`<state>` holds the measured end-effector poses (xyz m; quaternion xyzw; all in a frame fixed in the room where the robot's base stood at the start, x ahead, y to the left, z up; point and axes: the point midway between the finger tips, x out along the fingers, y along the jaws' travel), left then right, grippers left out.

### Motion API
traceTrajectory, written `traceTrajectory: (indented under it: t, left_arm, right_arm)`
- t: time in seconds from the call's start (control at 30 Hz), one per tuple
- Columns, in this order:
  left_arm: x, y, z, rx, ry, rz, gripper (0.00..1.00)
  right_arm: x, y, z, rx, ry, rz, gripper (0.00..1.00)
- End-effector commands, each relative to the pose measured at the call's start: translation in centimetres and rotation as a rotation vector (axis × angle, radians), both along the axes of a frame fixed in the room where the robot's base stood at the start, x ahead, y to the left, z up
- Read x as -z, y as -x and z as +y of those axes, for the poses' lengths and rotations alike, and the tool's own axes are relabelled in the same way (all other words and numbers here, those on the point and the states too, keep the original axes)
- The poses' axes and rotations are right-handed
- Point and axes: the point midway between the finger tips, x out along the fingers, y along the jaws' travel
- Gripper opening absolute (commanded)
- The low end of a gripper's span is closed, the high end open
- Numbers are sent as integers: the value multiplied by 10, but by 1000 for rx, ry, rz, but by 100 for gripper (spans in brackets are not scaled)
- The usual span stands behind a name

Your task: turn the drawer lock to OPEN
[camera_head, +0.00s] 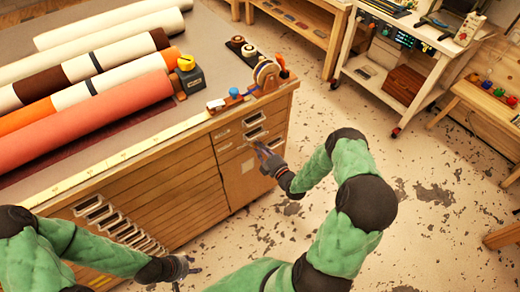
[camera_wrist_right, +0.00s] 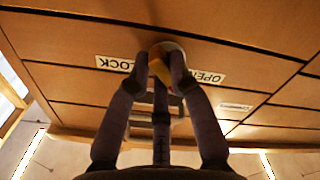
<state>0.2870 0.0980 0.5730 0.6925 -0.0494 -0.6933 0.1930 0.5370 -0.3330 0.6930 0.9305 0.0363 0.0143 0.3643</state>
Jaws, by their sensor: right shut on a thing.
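The drawer lock has a yellow knob (camera_wrist_right: 160,68) on a round base, set in the wooden drawer front between a LOCK label (camera_wrist_right: 116,63) and an OPEN label (camera_wrist_right: 206,76). My right gripper (camera_wrist_right: 162,62) is shut on the knob, one finger on each side, and the fingers hide part of it. In the head view my right gripper (camera_head: 261,150) is at the small drawers near the cabinet's right corner, and it hides the knob there. My left gripper (camera_head: 193,264) is away from the lock at the bottom, with its fingers apart and nothing between them.
The wooden drawer cabinet (camera_head: 183,184) has several drawers with metal handles. Rolls, including a coral one (camera_head: 95,118), lie on its top, with a tape dispenser (camera_head: 266,76) near the corner. A white cart (camera_head: 422,95) stands behind at the right. The floor between is clear.

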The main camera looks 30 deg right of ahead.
Motion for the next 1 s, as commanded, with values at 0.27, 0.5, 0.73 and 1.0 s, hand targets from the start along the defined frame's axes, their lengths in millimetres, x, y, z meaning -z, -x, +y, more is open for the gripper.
traceTrajectory:
  t: [0.27,0.5,0.73,1.0]
  left_arm:
    - [2,0,0,0,0,0,40]
    - [2,0,0,0,0,0,40]
    - [2,0,0,0,0,0,40]
    - [2,0,0,0,0,0,40]
  right_arm:
    - [0,0,0,-1,51,-3,0]
    - [0,0,1,-1,56,-2,0]
    - [0,0,1,-1,55,-2,41]
    - [0,0,0,-1,54,-4,45]
